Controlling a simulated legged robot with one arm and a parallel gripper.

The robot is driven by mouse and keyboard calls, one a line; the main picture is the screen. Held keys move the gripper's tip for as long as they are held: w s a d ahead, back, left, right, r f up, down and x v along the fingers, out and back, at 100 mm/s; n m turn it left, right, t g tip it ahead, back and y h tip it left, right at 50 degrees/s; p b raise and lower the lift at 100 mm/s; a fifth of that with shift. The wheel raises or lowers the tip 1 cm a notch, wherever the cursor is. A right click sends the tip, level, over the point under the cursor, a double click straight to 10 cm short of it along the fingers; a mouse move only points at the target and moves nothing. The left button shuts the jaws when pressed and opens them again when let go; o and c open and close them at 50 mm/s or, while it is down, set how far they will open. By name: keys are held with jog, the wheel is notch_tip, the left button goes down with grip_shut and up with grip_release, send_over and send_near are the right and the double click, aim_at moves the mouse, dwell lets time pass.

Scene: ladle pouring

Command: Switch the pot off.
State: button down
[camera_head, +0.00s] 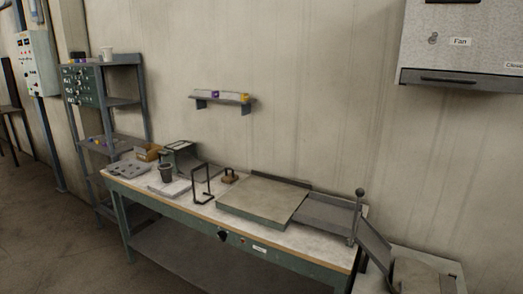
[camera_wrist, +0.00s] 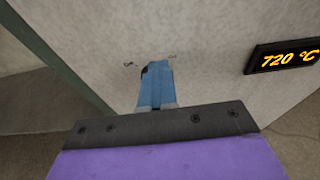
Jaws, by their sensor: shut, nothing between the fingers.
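My gripper (camera_wrist: 158,72) shows in the wrist view with its blue fingers together and nothing between them. The fingertips are in front of a pale speckled panel (camera_wrist: 205,75). A small dark part (camera_wrist: 144,70) shows at the left of the fingertips, mostly hidden behind them; I cannot tell if it is a switch or if they touch it. Small dark marks (camera_wrist: 129,64) are on the panel to either side of the fingertips, too small to read. A black display (camera_wrist: 284,57) at the right reads 720 °C in orange. I cannot make out the pot in either view.
In the head view a workbench (camera_head: 240,245) carries a flat plate (camera_head: 262,197), a dark cup (camera_head: 166,172) and a black wire frame (camera_head: 201,183). A grey shelf rack (camera_head: 122,101) stands at the left. A box labelled Fan (camera_head: 462,60) hangs at the upper right.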

jog(key=shift+w+d+r, duration=0.3)
jog(key=shift+w+r, duration=0.3)
jog(key=shift+r, duration=0.2)
jog(key=shift+w+a+f, duration=0.2)
jog(key=shift+a+f, duration=0.05)
jog(key=shift+a, duration=0.3)
jog(key=shift+w+a+f, duration=0.15)
jog(key=shift+a+f, duration=0.05)
jog(key=shift+a, duration=0.3)
jog(key=shift+w+a+f, duration=0.2)
jog(key=shift+a+f, duration=0.05)
jog(key=shift+a, duration=0.3)
jog(key=shift+d+r+p, duration=0.1)
jog(key=shift+r+p, duration=0.15)
jog(key=shift+p, duration=0.1)
jog(key=s+a, duration=0.3)
jog(key=s, duration=0.2)
jog(key=shift+s+p, duration=0.15)
jog(key=shift+p, duration=0.25)
